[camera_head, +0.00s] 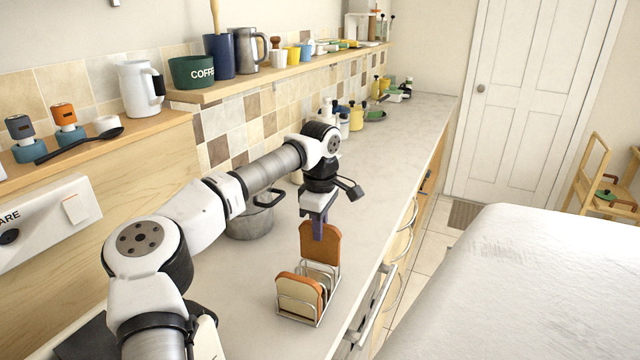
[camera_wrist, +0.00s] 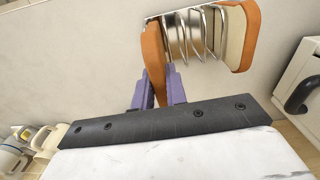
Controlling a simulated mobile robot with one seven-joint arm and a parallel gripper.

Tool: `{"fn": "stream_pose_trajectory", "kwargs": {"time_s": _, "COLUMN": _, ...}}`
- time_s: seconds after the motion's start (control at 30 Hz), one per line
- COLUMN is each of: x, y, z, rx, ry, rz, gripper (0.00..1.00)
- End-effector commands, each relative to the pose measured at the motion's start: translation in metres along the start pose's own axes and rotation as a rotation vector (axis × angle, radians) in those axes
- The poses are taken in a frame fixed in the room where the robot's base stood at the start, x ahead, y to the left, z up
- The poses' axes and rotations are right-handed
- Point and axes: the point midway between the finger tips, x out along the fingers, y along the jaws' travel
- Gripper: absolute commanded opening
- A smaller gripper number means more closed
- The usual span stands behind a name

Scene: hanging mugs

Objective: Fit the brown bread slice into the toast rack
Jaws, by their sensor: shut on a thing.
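The brown bread slice (camera_head: 320,245) is upright between the fingers of my gripper (camera_head: 318,222), at the far end of the wire toast rack (camera_head: 318,318). In the wrist view, the held slice (camera_wrist: 153,62) shows edge-on between the purple fingers of the gripper (camera_wrist: 159,98). It is at the left end of the rack's wires (camera_wrist: 190,35). Its lower edge overlaps the rack, and I cannot tell how deep it sits between the wires. Another slice (camera_head: 298,294), pale with a brown crust, stands in the near end of the rack; it also shows in the wrist view (camera_wrist: 236,38).
A grey pot (camera_head: 250,218) stands on the counter left of the gripper. Bottles and a dark pan (camera_head: 374,115) are farther back. The counter's front edge with drawer handles (camera_head: 375,305) runs close to the right of the rack.

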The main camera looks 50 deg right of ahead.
Motion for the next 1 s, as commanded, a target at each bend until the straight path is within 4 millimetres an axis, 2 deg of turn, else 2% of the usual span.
{"fn": "stream_pose_trajectory", "kwargs": {"time_s": 1.0, "x": 0.026, "y": 0.0, "z": 0.0, "rx": 0.001, "ry": 0.0, "rz": 0.0, "gripper": 0.0}}
